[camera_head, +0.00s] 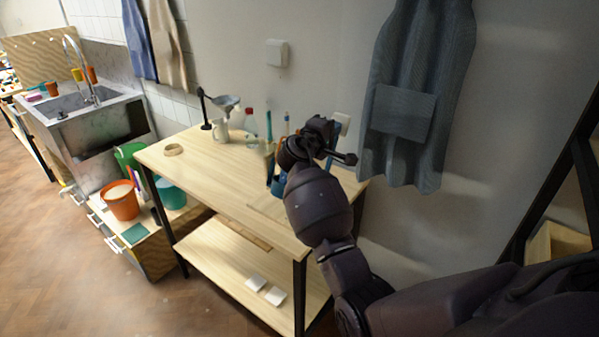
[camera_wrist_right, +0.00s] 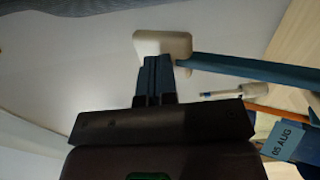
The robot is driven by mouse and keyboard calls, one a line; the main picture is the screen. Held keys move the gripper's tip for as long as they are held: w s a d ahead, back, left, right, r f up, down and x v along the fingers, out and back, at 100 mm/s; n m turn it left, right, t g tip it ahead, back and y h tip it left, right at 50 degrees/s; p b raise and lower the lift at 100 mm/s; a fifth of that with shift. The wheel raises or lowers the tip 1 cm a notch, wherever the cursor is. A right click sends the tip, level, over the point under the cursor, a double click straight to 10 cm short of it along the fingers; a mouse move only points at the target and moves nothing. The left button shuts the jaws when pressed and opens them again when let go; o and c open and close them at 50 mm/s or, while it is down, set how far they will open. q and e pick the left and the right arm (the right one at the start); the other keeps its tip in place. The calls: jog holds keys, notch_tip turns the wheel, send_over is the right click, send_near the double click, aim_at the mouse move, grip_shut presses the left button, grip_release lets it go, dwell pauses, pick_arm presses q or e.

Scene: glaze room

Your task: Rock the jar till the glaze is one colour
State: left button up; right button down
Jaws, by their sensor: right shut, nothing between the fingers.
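My right gripper (camera_head: 348,158) is over the back right of the wooden table, near the wall. In the right wrist view its fingers (camera_wrist_right: 157,72) are together with nothing between them. A clear bottle with a red cap (camera_head: 250,123) stands at the back of the table, left of my right arm; I cannot tell if it is the jar, and no glaze colour can be made out. A blue pot (camera_head: 278,186) with brushes is partly hidden behind my right arm. A blue label reading "05 AUG" (camera_wrist_right: 284,141) shows in the right wrist view. My left gripper is out of view.
The table (camera_head: 215,165) also holds a ring (camera_head: 173,150), a white jug (camera_head: 220,128) and a funnel (camera_head: 226,102) on a stand. Its front left is clear. An apron (camera_head: 415,95) hangs on the right.

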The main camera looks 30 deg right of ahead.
jog(key=shift+w+d+f, duration=0.15)
jog(key=shift+d, duration=0.35)
